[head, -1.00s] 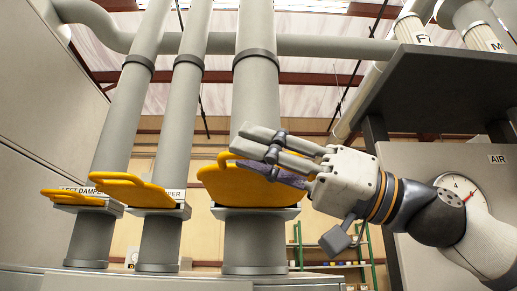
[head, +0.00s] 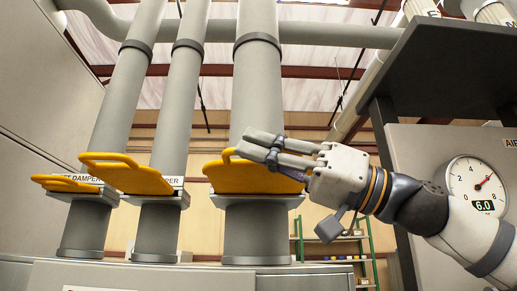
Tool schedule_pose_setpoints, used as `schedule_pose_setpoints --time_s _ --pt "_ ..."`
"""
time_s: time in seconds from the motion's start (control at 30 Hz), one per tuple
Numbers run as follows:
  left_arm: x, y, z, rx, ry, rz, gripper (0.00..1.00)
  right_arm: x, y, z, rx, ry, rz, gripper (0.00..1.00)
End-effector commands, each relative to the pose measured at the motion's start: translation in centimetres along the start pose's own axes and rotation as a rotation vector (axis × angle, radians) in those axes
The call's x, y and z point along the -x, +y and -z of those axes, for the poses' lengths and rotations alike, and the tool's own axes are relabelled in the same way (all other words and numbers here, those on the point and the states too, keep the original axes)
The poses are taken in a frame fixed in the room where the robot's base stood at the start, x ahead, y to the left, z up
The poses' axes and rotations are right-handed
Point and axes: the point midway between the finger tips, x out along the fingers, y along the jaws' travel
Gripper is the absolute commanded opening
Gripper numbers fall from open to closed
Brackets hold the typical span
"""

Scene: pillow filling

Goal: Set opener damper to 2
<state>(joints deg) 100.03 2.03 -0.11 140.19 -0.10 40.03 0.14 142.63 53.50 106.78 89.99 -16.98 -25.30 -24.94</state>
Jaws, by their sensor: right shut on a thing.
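Three grey vertical pipes each carry a yellow damper plate with a loop handle. My right gripper (head: 275,150) is at the largest, right-hand yellow damper plate (head: 235,175), with its fingers shut on the handle's right part and hiding some of it. This plate's label is not visible. The middle yellow plate (head: 127,175) stands out furthest to the left of its pipe; its label shows only "PER". My left gripper is not in view.
A round dial (head: 477,188) marked "AIR" on the grey cabinet at right reads 6.0. A dark overhanging slab (head: 440,70) is above my right arm. A green-framed shelf (head: 335,250) stands behind. A grey machine top (head: 200,278) runs below the pipes.

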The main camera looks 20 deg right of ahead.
Motion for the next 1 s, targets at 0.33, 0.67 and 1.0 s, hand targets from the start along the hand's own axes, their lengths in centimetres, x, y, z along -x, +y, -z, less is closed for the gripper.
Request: schedule_pose_setpoints --time_s 0.33,0.67,1.0 --pt "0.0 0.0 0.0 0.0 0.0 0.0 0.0 0.0 -0.2 -0.1 0.002 -0.004 0.003 0.3" --pt "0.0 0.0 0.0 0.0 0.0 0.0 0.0 3.4 0.0 0.0 0.001 -0.001 -0.001 0.3" --pt "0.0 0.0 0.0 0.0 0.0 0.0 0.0 11.1 -0.1 0.0 0.002 -0.002 0.001 0.3"
